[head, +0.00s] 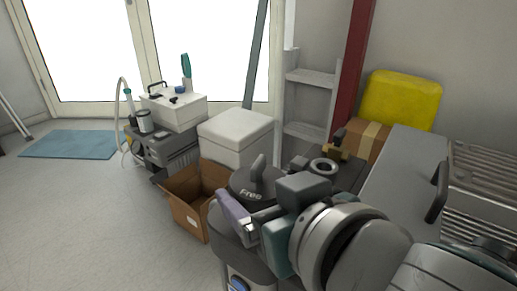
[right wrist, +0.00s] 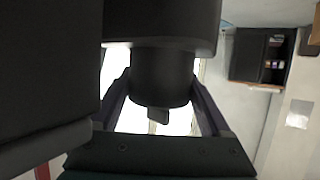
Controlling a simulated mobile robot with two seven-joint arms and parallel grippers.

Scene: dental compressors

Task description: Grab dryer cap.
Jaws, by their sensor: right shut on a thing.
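The dryer cap (head: 254,184) is a dark round lid with an upright handle and the word "Free" on it. It sits at or just above the top of a grey body (head: 228,242) in the head view; I cannot tell whether they touch. My right gripper (head: 240,208), with purple-grey fingers, is at the near side of the cap and shut on it. In the right wrist view, the fingers of the gripper (right wrist: 160,90) flank a dark cylindrical part of the cap (right wrist: 158,75). Its far side is hidden. My left gripper is in neither view.
An open cardboard box (head: 188,205) stands left of the cap, with a white box (head: 235,138) behind it. A grey cabinet (head: 405,175) and a yellow case (head: 400,100) are at the right.

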